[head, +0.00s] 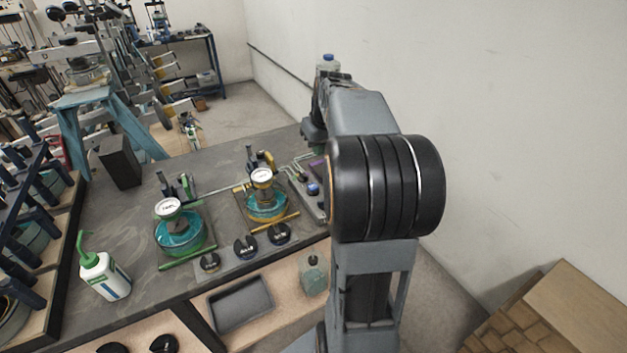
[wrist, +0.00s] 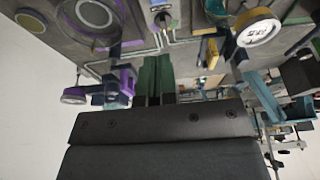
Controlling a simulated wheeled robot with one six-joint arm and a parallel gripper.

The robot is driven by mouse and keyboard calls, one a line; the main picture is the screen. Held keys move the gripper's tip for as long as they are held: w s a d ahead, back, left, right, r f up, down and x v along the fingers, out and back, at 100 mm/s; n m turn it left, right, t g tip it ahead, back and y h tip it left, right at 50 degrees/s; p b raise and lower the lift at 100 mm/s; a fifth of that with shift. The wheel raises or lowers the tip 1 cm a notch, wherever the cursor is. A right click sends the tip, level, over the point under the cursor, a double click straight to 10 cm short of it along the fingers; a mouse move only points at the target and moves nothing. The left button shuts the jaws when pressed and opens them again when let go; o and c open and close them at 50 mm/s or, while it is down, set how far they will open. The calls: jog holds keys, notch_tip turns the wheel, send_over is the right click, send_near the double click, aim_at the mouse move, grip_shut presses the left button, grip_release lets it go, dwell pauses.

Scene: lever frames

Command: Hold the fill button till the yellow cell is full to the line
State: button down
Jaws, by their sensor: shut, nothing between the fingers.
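The yellow cell, a clear bowl of teal liquid on a yellow base (head: 267,207), stands near the middle of the bench in the head view. A white round gauge (head: 262,176) sits over it; its reading and any fill line are too small to tell. A round white gauge with a yellow part shows at the upper right of the wrist view (wrist: 258,28). A small blue button (head: 313,189) sits on a grey strip right of the yellow cell. My gripper (wrist: 153,62) is shut and empty in the wrist view, its tips below a button-like fitting (wrist: 160,14). I cannot tell whether they touch.
A green-based cell (head: 181,235) stands left of the yellow one. Several black knobs (head: 245,247) line the front. A white bottle with a green pump (head: 101,274) stands at left. Purple parts (wrist: 118,88) are close left of my fingers. My arm hides the bench's right end.

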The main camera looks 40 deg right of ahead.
jog(key=p, duration=0.1)
send_over(312, 185)
jog(key=s, duration=0.1)
notch_tip(312, 185, down, 12)
jog(key=shift+r, duration=0.2)
jog(key=shift+f, duration=1)
